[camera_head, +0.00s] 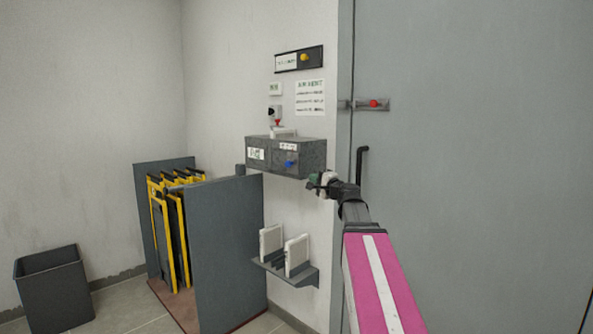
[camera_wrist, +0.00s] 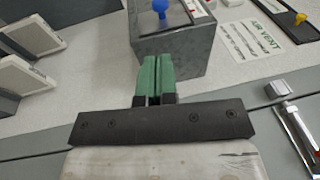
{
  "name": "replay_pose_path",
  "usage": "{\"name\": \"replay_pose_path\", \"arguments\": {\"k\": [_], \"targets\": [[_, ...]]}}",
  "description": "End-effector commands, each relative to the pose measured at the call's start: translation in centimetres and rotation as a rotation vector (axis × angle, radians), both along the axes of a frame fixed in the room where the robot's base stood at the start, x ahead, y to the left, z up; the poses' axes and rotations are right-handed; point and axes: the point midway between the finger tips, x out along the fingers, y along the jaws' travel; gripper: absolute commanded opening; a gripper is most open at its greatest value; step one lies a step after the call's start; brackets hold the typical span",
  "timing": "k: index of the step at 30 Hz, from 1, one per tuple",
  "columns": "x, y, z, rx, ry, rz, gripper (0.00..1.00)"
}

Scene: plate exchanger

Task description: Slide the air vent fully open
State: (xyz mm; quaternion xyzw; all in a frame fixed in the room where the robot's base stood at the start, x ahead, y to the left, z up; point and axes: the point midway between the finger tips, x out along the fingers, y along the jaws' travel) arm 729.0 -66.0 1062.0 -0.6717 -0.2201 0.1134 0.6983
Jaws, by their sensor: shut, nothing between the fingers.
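The air vent is a black wall panel (camera_head: 316,54) high up, with a yellow knob (camera_head: 304,58) and a white label (camera_head: 287,62) left of the knob. In the wrist view the panel (camera_wrist: 283,5) is cut off at the upper right, with its yellow knob (camera_wrist: 301,18) near the edge. A sheet headed AIR VENT (camera_head: 310,97) hangs below the panel. My gripper (camera_head: 314,183) is below and right of the vent, touching neither panel nor knob. Its green fingers (camera_wrist: 155,70) are together and empty in the wrist view.
A grey box (camera_head: 312,158) with a blue knob (camera_head: 291,163) juts from the wall just above my gripper. A shelf with white plates (camera_head: 297,254) is below. At right are a grey door, its handle (camera_head: 360,170) and a red-knobbed latch (camera_head: 373,104). A rack of yellow frames (camera_head: 160,230) stands left.

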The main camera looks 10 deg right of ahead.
Motion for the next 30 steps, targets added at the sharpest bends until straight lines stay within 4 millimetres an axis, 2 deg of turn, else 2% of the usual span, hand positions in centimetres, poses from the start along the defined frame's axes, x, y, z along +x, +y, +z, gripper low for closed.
{"name": "replay_pose_path", "arguments": {"k": [5, 21, 30], "targets": [[1.5, 0.7, 0.2, -0.001, 0.001, 0.001, 0.00], [10.0, 5.0, 1.7, -0.001, 0.001, 0.002, 0.00], [12.1, 6.3, 2.1, -0.001, 0.000, 0.001, 0.00]]}}
